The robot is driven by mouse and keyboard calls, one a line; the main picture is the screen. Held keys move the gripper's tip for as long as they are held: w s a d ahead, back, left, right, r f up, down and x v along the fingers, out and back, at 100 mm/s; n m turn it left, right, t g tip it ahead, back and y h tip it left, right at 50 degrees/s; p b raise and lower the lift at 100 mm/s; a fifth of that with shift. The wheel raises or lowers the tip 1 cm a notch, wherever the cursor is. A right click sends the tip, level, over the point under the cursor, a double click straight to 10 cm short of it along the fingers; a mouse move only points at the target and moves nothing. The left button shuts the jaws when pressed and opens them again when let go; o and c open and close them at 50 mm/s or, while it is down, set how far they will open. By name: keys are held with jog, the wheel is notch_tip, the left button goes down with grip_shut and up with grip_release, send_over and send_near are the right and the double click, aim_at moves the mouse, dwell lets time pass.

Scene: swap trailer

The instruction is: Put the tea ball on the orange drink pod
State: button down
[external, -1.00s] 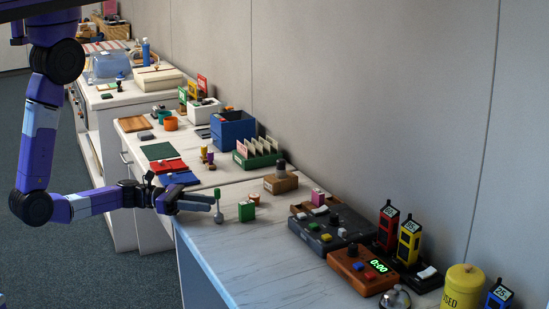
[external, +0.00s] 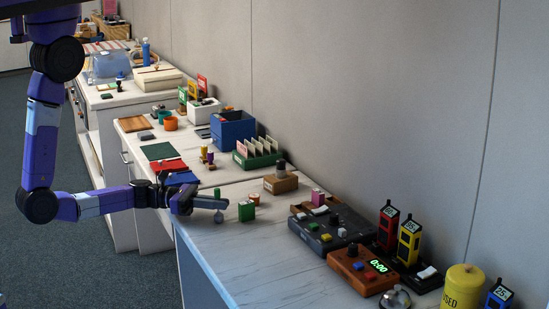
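The tea ball (external: 219,217) looks like a small grey ball at the foot of an upright green handle, on the near worktop. My gripper (external: 220,203) is at the handle, with its fingers level across it. The handle's green top shows just above the fingers and the ball just below them. Whether the fingers have closed on the handle is too small to tell. A small orange and pale round piece (external: 254,198), which looks like the orange drink pod, stands to the right of my gripper, behind a green block. My gripper is apart from it.
The green block (external: 247,211) stands close to my fingertips on the right. The front part of the worktop (external: 250,260) is clear.

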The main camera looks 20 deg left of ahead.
notch_tip(320, 180, up, 19)
jog(key=p, duration=0.4)
notch_tip(320, 180, up, 3)
jog(key=w+t+p, duration=0.1)
jog(key=w+p, duration=0.1)
jog(key=n+t+y+b, duration=0.45)
jog(key=n+t, duration=0.35)
jog(key=t, duration=0.2)
send_over(255, 195)
jog(key=shift+y, duration=0.35)
notch_tip(255, 195, down, 19)
jog(key=shift+r, duration=0.15)
dwell(0.4)
